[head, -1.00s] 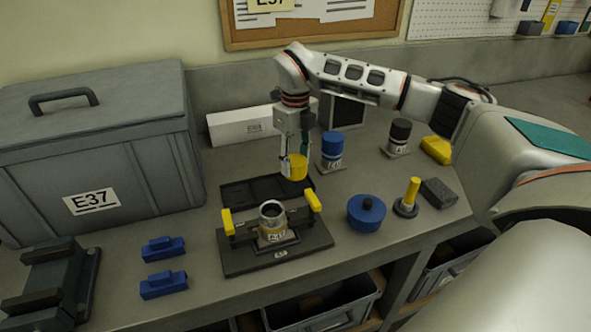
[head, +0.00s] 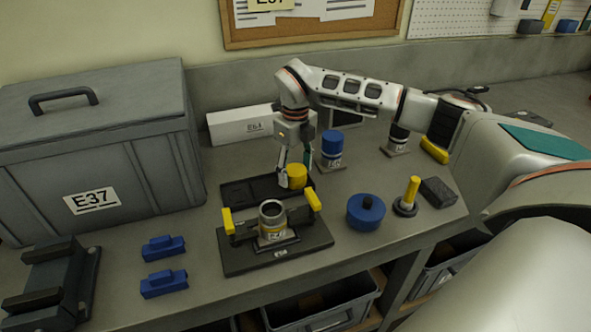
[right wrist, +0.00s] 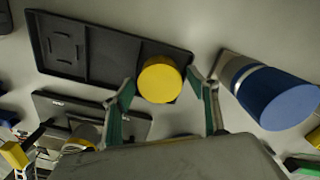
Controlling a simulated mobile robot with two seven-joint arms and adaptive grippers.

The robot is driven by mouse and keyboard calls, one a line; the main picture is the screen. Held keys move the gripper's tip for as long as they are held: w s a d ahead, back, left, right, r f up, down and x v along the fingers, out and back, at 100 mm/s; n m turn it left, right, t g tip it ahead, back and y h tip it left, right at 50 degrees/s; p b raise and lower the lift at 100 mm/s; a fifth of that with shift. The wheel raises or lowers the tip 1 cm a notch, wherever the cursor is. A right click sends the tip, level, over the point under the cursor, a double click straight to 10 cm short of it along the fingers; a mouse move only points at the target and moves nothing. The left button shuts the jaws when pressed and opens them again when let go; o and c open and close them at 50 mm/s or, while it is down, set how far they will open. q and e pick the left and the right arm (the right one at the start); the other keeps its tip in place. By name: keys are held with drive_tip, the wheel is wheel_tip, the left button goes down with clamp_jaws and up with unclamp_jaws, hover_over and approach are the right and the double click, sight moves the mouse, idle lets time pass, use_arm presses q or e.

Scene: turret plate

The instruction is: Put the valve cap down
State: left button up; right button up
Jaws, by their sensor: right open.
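The yellow valve cap (head: 297,177) sits at the right end of the black tray (head: 236,194). In the right wrist view the cap (right wrist: 160,80) shows as a yellow disc over the tray's right compartment (right wrist: 115,57). My right gripper (head: 292,167) is above and around the cap. Its two green-padded fingers (right wrist: 160,88) stand apart on either side of the cap, with a visible gap at each side. My left gripper is not in view.
A fixture with yellow clamps (head: 275,255) holds a metal valve body in front of the tray. A blue-topped cylinder (head: 331,147) stands close right of the gripper. A round blue part (head: 366,212) lies farther right. A large grey case (head: 100,150) fills the left.

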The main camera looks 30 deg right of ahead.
sight(296, 170)
drive_tip(key=shift+r, duration=0.15)
wheel_tip(296, 170, up, 12)
drive_tip(key=shift+b, duration=0.4)
drive_tip(key=shift+s, duration=0.1)
idle(0.4)
